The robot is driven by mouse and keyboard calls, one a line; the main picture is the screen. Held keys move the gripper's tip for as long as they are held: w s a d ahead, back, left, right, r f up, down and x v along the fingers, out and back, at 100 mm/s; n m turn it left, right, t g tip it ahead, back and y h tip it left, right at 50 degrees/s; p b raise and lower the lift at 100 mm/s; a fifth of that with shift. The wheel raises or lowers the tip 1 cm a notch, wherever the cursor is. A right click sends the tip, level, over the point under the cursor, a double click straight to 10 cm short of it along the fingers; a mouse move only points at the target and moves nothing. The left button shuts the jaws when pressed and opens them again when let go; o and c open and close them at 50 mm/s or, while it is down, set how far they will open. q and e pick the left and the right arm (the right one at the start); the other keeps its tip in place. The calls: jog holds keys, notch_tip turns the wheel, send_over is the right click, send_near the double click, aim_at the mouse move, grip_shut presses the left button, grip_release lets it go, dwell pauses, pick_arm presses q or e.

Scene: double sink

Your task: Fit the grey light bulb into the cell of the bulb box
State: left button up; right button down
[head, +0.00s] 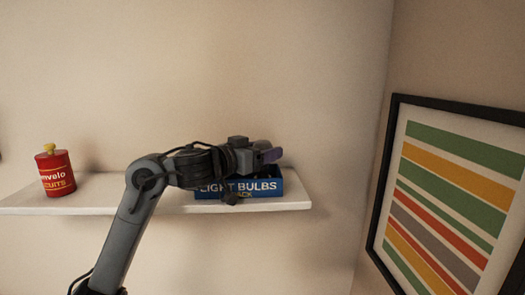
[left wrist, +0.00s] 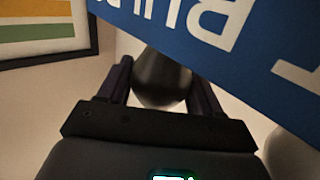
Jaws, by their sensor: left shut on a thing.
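The grey light bulb (left wrist: 160,82) shows dark and rounded between the two fingers of my left gripper (left wrist: 161,70) in the left wrist view. The gripper is shut on it. In the head view my left gripper (head: 270,154) is over the right part of the blue bulb box (head: 258,188), which stands on the shelf. The arm hides part of the box, and I cannot see into its cells clearly. The box's lettered face (left wrist: 205,28) crosses the top of the left wrist view, close to the bulb. My right gripper is not in view.
The white shelf (head: 110,204) runs along the wall and ends just right of the box. A red biscuit tin (head: 57,174) with a yellow knob stands at its left. A framed striped picture (head: 450,195) hangs on the right wall. The shelf between tin and box is clear.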

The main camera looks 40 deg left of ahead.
pick_arm(q)
jog(key=shift+f+b, duration=0.45)
jog(key=shift+f, duration=0.35)
jog(key=o, duration=0.9)
jog(key=shift+r, duration=0.45)
notch_tip(320, 180, up, 3)
jog(key=shift+r+b, duration=0.1)
jog(key=shift+b, duration=0.2)
jog(key=d+r, duration=0.2)
jog(key=d, duration=0.2)
jog(key=d+r+b, duration=0.1)
jog(key=d+r, duration=0.1)
jog(key=d, duration=0.1)
jog(key=d+r+b, duration=0.1)
jog(key=d+r, duration=0.2)
jog(key=d, duration=0.1)
jog(key=shift+d, duration=0.35)
